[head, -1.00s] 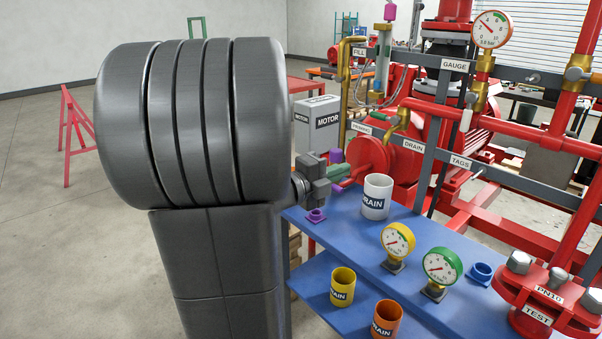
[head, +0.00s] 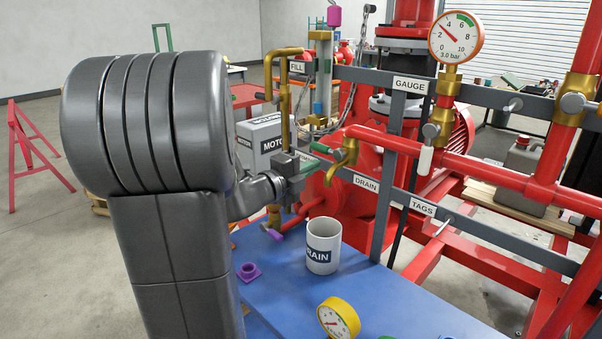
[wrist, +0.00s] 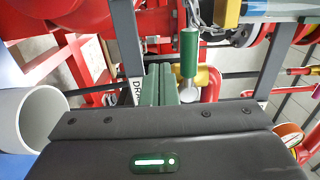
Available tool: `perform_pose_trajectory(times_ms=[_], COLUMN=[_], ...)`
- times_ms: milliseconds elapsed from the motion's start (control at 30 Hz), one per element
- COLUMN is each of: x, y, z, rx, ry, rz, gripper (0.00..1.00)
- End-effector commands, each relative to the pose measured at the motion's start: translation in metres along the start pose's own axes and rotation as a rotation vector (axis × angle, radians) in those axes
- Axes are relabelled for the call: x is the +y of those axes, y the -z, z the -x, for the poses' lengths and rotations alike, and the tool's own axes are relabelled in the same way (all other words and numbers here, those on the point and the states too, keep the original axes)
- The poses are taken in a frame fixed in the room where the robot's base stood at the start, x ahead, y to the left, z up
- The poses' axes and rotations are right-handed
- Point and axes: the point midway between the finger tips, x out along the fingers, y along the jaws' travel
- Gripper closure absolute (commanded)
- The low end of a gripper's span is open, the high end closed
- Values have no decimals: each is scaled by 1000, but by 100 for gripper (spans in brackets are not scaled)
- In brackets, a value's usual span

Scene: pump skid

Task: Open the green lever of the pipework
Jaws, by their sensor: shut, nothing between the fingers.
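The green lever (head: 322,149) is a short rod sticking out sideways from the brass drain tap (head: 346,152) on the red pipe. In the wrist view the lever (wrist: 189,50) shows as a green cylinder on a pale stem, with brass behind its base. My gripper (head: 314,163) is shut and empty, just below the lever. In the wrist view its closed dark green fingers (wrist: 160,84) lie close beside the lever, to its left. I cannot tell whether they touch it. The gripper partly hides the pipework behind.
A grey post (head: 392,180) with DRAIN and GAUGE labels stands right of the tap. A brass fill pipe (head: 285,95) rises behind my gripper.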

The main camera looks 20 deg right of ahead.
Motion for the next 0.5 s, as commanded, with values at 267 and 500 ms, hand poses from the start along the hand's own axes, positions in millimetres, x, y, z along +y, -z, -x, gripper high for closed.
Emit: perform_pose_trajectory(times_ms=[267, 500], x=[0, -5], y=[0, -1], z=[-20, -34], rx=[1, 0], ry=[-1, 0], rz=[-1, 0], gripper=[100, 100])
